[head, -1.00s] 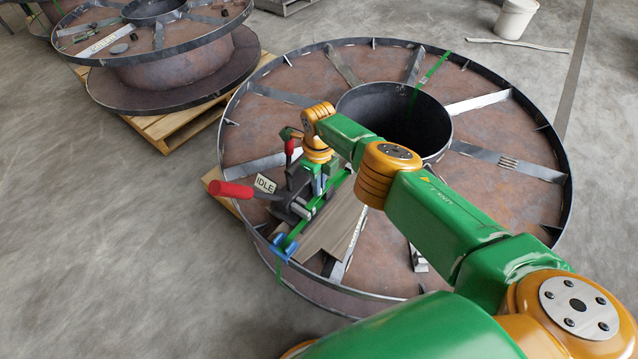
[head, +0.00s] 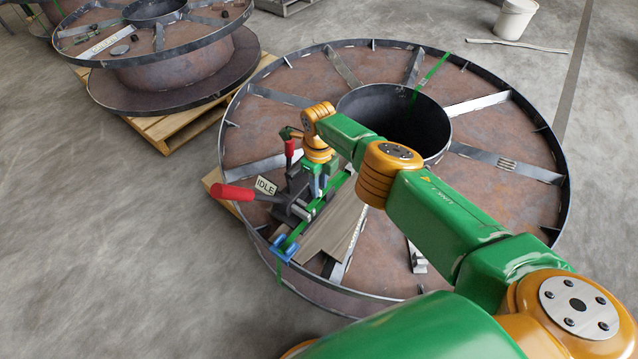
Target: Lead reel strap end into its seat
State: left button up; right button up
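The large steel reel (head: 490,210) lies flat on a wooden pallet, with a dark round hub opening (head: 425,130) in its middle. A green strap (head: 432,70) crosses the far rim, and a green strap also runs over the near left rim at a blue corner piece (head: 284,248). A strapping tool (head: 298,205) with a red-gripped lever (head: 233,192) and an IDLE tag sits by that strap. My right gripper (head: 318,190) points down beside the tool at the strap. Its fingertips are small and partly hidden, so the grip is unclear. My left gripper is out of view. The seat cannot be made out.
Grey-brown flat boards (head: 325,232) lie on the reel beside the tool. Radial steel ribs (head: 505,162) and the raised rim surround the work area. A second reel (head: 170,75) stands on a pallet at back left. A white bucket (head: 514,19) is far off. The floor at left is clear.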

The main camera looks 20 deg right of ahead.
jog(key=shift+r+p, duration=1.1)
jog(key=shift+r, duration=0.2)
jog(key=o, duration=0.6)
jog(key=shift+c, duration=0.2)
jog(key=o, duration=0.5)
